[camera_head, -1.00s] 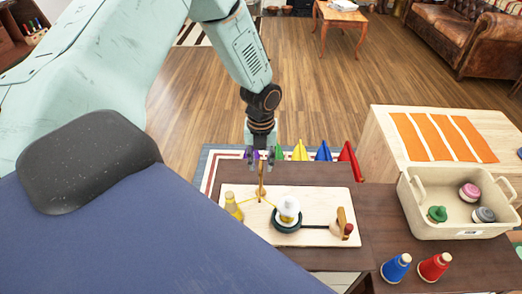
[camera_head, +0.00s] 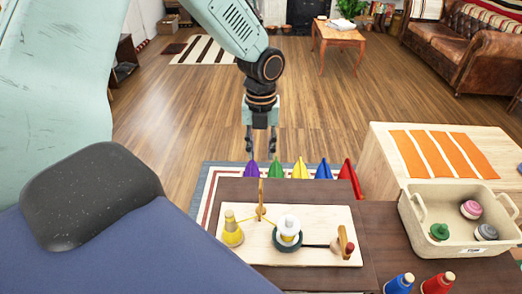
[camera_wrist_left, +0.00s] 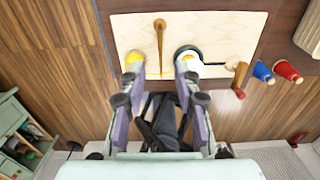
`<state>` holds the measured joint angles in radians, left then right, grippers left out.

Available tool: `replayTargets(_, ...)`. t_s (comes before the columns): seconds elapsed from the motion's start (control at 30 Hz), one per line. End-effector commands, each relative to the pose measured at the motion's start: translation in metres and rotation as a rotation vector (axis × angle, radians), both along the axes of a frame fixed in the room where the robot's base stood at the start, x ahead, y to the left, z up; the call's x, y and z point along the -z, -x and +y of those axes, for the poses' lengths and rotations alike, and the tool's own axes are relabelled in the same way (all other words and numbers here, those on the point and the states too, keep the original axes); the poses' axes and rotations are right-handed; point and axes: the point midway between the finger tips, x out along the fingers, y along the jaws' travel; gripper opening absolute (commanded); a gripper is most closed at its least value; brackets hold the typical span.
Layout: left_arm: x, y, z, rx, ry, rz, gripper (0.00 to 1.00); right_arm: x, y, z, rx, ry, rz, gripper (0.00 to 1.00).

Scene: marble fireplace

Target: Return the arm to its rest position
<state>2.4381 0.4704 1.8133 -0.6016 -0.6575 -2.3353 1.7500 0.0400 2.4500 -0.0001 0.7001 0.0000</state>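My left gripper (camera_head: 261,150) hangs pointing down in the head view, above the floor just beyond the dark table. Its two fingers are apart with nothing between them. The left wrist view also shows the open fingers (camera_wrist_left: 158,82), with the wooden board (camera_wrist_left: 210,25) beyond them. In the head view the board (camera_head: 310,215) carries a yellow cone (camera_head: 232,230), a wooden post (camera_head: 261,198), and a white piece (camera_head: 288,227) on a dark round base. The gripper is clear of all of these. My right gripper is not in view.
Blue (camera_head: 399,284) and red (camera_head: 437,284) cones stand on the dark table at the front right. A beige basket (camera_head: 425,209) holds round pieces. Open wooden floor (camera_head: 190,125) lies beyond.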

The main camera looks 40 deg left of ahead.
Motion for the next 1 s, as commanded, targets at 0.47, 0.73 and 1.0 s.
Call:
replayTargets(0.47, 0.01, 0.004, -0.007, -0.051, 0.01, 0.003, 0.32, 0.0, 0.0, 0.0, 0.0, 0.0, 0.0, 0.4)
replayTargets(0.73, 0.07, 0.036, -0.054, -0.465, 0.075, 0.027, 0.32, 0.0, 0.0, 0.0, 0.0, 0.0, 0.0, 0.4)
replayTargets(1.0, 0.124, 0.084, -0.094, -0.959, 0.113, 0.069, 0.32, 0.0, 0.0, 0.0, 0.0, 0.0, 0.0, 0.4)
